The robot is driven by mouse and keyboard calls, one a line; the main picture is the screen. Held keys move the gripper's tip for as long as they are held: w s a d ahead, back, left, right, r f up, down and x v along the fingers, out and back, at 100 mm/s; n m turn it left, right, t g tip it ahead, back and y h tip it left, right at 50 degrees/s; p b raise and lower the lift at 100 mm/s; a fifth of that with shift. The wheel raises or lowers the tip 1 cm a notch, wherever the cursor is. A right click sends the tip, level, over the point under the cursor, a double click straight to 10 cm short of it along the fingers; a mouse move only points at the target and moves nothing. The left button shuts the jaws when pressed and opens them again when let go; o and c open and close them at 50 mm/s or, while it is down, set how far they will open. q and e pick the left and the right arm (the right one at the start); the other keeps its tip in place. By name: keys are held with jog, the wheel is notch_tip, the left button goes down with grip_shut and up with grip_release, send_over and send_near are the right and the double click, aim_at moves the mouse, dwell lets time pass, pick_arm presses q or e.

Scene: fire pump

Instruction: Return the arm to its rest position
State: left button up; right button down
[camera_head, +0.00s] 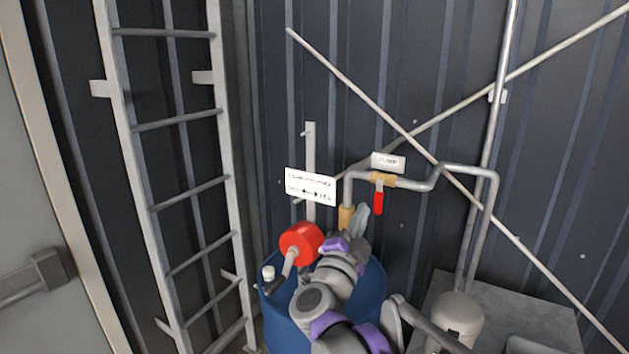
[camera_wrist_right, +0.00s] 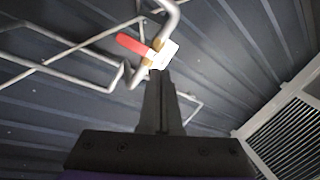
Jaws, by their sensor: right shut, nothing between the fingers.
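My right arm (camera_head: 330,300), grey with purple bands, reaches up from the bottom of the head view, in front of a blue barrel. My right gripper (camera_head: 352,238) is at its far end, below the pipe valve and partly hidden by the wrist. In the right wrist view the two dark fingers (camera_wrist_right: 161,80) are together, with nothing between them. Beyond their tips are the valve's red lever (camera_wrist_right: 131,44) and a white label (camera_wrist_right: 167,54). I cannot tell how far apart tips and valve are. My left gripper is not in view.
A red round part (camera_head: 301,241) stands by the blue barrel (camera_head: 372,285), close left of my arm. A bent pipe (camera_head: 412,184) with the red lever (camera_head: 379,202) runs above. A ladder (camera_head: 190,185) stands left, and a grey box (camera_head: 540,318) is at the lower right.

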jog(key=s+a+f+n+g+y, duration=0.2)
jog(key=s+f+n+y, duration=0.4)
jog(key=f+n, duration=0.2)
jog(key=s+a+f+n+g+y, duration=0.1)
jog(key=s+f+n+g+y, duration=0.1)
jog(key=s+f+n+y, duration=0.6)
jog(key=s+d+f+g+h, duration=0.2)
jog(key=s+d+f+g, duration=0.2)
jog(key=s+f, duration=0.4)
jog(key=s+d+f+n+g+h, duration=0.1)
jog(key=s+d+f+g, duration=0.3)
jog(key=s+f, duration=0.5)
notch_tip(320, 180, down, 3)
jog(key=shift+s+d+r+g+h, duration=0.1)
jog(key=shift+s+d+g+h, duration=0.2)
jog(key=shift+g+h, duration=0.4)
